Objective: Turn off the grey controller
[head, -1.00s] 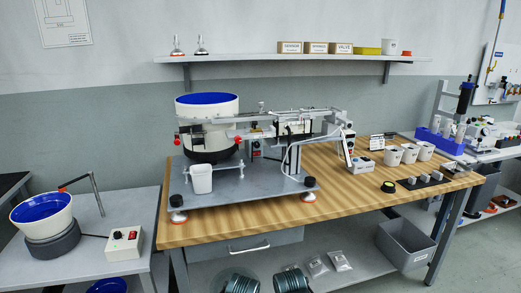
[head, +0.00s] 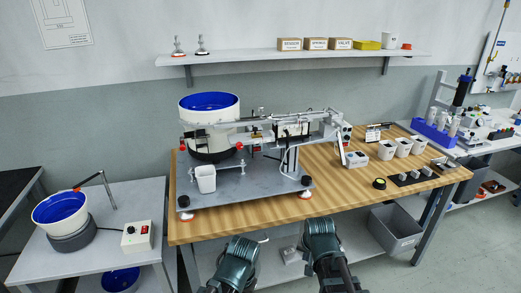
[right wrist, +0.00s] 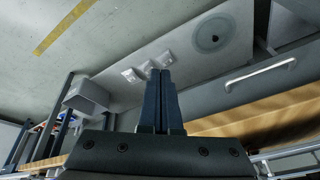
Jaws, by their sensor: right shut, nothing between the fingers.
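Two small control boxes show in the head view, and I cannot tell for sure which is the grey controller. A pale grey box (head: 356,159) stands on the wooden bench at the right end of the feeder machine. A cream box (head: 137,237) with a red button and a dark knob stands on the left side table. My right gripper (right wrist: 160,72) is shut and empty in the right wrist view, below the bench top and apart from both boxes. My left arm (head: 238,262) shows at the bottom of the head view; its fingers cannot be made out.
The machine's grey base plate (head: 245,187) covers the left of the wooden bench. White cups (head: 403,147) and a black strip of parts (head: 412,177) are at its right. A drawer handle (right wrist: 260,75) juts from the bench front. A grey bin (head: 395,232) is below.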

